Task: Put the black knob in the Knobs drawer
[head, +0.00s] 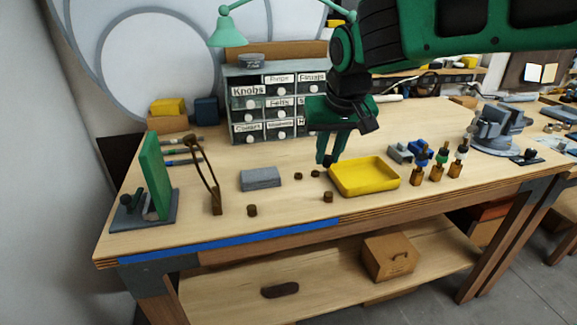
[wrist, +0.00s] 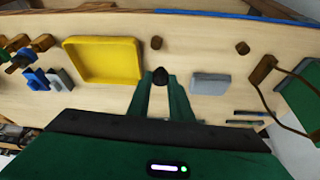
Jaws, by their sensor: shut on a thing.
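The black knob (wrist: 160,76) is between my fingertips in the wrist view, held above the bench. My gripper (head: 328,158) is shut on it, fingers pointing down, behind the yellow tray's left end in the head view. The knob is a small dark spot (head: 328,161) there. The Knobs drawer (head: 249,103) is the top-left labelled drawer of the grey cabinet (head: 230,75), left of and behind my gripper. My gripper hides part of the cabinet's right column.
A yellow tray (head: 365,191) is right of my gripper, a grey block (head: 261,179) left. Small dark pieces (head: 298,176) and brown ones (head: 252,211) lie in front. A green lamp (head: 228,31) hangs over the cabinet.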

